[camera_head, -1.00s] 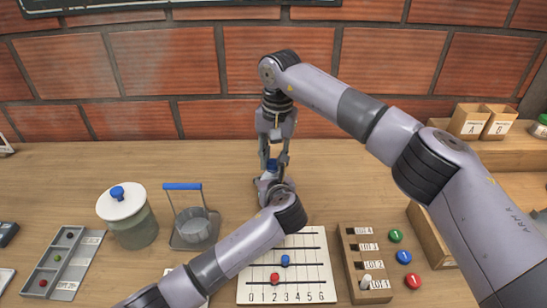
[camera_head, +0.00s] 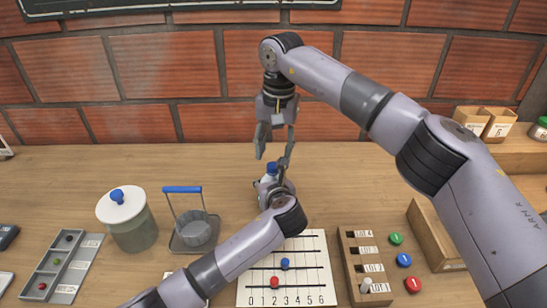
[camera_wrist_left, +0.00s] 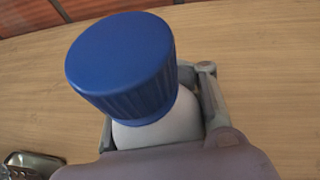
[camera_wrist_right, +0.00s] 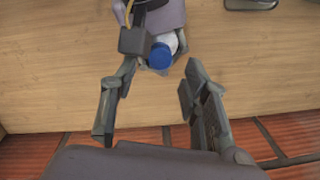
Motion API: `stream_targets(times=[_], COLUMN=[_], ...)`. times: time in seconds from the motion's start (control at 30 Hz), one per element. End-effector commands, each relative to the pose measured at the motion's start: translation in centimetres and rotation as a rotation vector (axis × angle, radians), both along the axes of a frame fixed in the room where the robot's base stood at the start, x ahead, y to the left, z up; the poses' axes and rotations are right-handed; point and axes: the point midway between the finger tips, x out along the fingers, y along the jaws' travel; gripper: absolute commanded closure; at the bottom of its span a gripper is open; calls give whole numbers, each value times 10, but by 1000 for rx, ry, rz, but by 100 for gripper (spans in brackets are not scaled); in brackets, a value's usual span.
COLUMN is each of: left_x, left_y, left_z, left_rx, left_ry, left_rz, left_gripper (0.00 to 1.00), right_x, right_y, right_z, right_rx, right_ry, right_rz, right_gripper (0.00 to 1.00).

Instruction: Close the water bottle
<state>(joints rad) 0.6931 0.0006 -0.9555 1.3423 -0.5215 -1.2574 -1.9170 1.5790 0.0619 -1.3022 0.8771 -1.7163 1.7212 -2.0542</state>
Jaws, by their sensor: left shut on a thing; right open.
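The water bottle is white with a ribbed blue cap. My left gripper (camera_head: 275,187) is shut on the white body (camera_wrist_left: 160,128), holding it near the table. The blue cap (camera_head: 271,168) sits on the bottle's top; in the left wrist view the cap (camera_wrist_left: 122,68) looks slightly tilted, and I cannot tell how tight it is. My right gripper (camera_head: 274,150) is open and empty above the bottle. In the right wrist view the cap (camera_wrist_right: 160,56) shows beyond the spread fingers (camera_wrist_right: 150,90), apart from them. The bottle's lower part is hidden by my left gripper.
A lidded jar (camera_head: 131,222) and a blue-handled basket (camera_head: 194,230) stand on the left. A numbered board (camera_head: 300,265) lies in front, partly under my left arm. A lot rack (camera_head: 363,262) and coloured buttons (camera_head: 404,258) are on the right. Table behind the bottle is clear.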

Motion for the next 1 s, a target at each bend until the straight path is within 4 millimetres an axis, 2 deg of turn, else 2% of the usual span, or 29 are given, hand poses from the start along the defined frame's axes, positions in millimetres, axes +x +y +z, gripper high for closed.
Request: stream_targets(times=[0.37, 0.7, 1.0], left_x=[0, 0, 0], left_y=[0, 0, 0], left_z=[1, 0, 1], left_rx=[0, 0, 0], left_ry=[-1, -1, -1], left_rz=[0, -1, -1], left_gripper=[100, 100, 100], right_x=[-1, -1, -1], right_y=[0, -2, -2], right_z=[7, 39, 40], right_rx=[-1, -9, -10], right_ry=[1, -10, -10], right_rz=[12, 267, 286], right_gripper=[60, 60, 60])
